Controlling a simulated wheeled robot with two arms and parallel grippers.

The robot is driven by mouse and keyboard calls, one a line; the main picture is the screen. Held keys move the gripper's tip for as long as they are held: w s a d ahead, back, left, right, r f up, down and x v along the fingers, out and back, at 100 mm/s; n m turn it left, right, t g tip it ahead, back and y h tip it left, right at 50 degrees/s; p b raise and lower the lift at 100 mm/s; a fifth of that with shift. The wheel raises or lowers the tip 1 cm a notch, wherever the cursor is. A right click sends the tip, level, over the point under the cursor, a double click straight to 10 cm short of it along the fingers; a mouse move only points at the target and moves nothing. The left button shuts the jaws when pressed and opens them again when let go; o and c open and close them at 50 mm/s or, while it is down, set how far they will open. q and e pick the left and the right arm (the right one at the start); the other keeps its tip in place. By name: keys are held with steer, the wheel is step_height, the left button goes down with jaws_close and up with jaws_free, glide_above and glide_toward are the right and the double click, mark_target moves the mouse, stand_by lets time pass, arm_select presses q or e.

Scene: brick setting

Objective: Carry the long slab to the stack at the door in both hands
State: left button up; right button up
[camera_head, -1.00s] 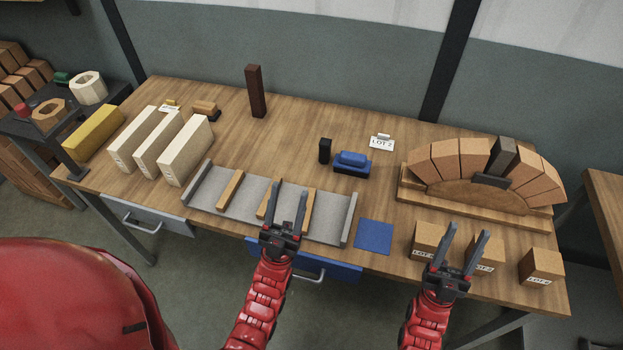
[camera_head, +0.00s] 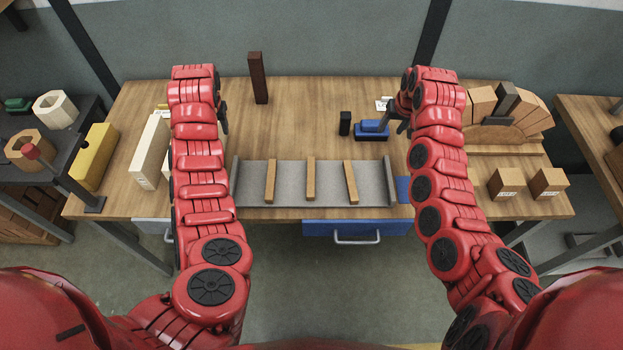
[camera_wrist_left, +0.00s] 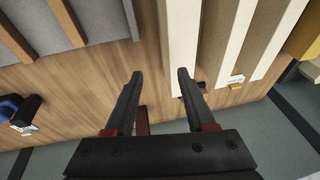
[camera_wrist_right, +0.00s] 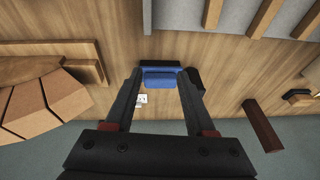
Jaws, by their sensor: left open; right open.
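Several long pale slabs lie side by side at the table's left; one pale slab (camera_head: 151,150) shows beside my left forearm, which hides others. In the left wrist view, the nearest pale slab (camera_wrist_left: 183,45) lies beyond and near my left gripper's right finger. I cannot tell which is the task's slab. My left gripper (camera_wrist_left: 157,75) is open and empty above the table; my arm mostly hides it in the head view. My right gripper (camera_wrist_right: 162,72) is open and empty, pointing toward the blue block (camera_wrist_right: 160,78); it also shows in the head view (camera_head: 398,120). No door or stack at one is identifiable.
A grey tray (camera_head: 290,182) with three wooden strips lies front centre. A dark upright brick (camera_head: 258,78) stands at the back. A brick arch (camera_head: 500,120) and small blocks (camera_head: 548,182) are right. A yellow block (camera_head: 94,157) is left.

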mark_target(232, 177)
arm_select(q)
steer(key=s+d+r+g+h, duration=0.1)
steer(key=s+d+r+g, duration=0.1)
steer(key=s, duration=0.4)
steer(key=shift+s+d+r+g+h, duration=0.2)
steer(key=shift+r+g+h, duration=0.1)
steer(key=shift+r+g, duration=0.25)
arm_select(e)
steer(key=s+d+r+g, duration=0.1)
steer(key=s+r+g, duration=0.2)
steer(key=s, duration=0.3)
steer(key=shift+s+d+r+h, duration=0.15)
steer(key=shift+s+d+h, duration=0.2)
steer(key=shift+h, duration=0.05)
arm_select(q)
steer(key=shift+f, duration=0.1)
step_height(232, 177, down, 17)
steer(key=shift+f, duration=0.15)
arm_select(e)
step_height(232, 177, down, 18)
steer(key=shift+r, duration=0.25)
arm_select(q)
steer(key=shift+w, duration=0.1)
jaws_close()
arm_select(e)
jaws_close()
